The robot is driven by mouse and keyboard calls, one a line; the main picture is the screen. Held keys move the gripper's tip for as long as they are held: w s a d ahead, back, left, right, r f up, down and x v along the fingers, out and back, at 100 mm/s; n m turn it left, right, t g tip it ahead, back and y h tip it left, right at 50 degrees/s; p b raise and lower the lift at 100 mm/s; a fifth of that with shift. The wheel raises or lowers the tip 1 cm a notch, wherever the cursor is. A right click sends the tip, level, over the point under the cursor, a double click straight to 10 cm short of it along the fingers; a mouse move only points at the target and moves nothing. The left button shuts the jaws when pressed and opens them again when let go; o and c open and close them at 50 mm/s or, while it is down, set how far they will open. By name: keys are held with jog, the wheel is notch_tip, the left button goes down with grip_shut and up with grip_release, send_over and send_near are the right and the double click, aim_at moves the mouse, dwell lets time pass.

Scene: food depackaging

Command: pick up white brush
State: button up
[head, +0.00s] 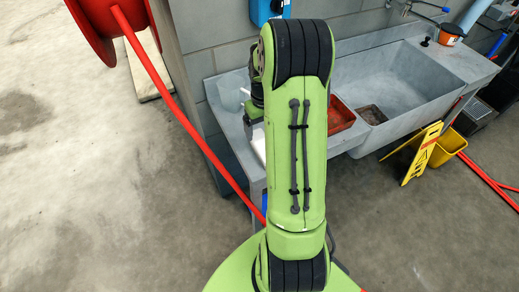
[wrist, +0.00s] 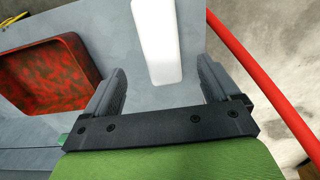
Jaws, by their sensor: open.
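A long, smooth white object (wrist: 158,42) with rounded corners lies on the grey counter in the wrist view. It may be the white brush, but no bristles show and its far end is cut off by the frame. My gripper (wrist: 162,66) is open, with one finger on each side of the near part of the white object and nothing visibly gripped. Whether the fingers are at its height cannot be told. In the head view a white patch (head: 259,145) shows beside my arm, which hides most of that counter area.
A red tray (wrist: 45,75) sits on the counter (wrist: 105,35) left of the fingers. A red hose (wrist: 260,85) runs past the counter's edge on the right. The head view shows a grey sink (head: 395,90), a yellow sign (head: 422,152) and a yellow bucket (head: 446,148).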

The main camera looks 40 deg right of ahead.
aim_at(263, 143)
notch_tip(263, 143, down, 8)
jog(key=shift+a+f, duration=0.1)
jog(key=shift+f, duration=0.15)
jog(key=shift+s+r, duration=0.1)
jog(key=c, duration=1.1)
jog(key=shift+r, duration=0.1)
notch_tip(263, 143, up, 10)
jog(key=shift+f+p, duration=0.1)
jog(key=shift+p, duration=0.2)
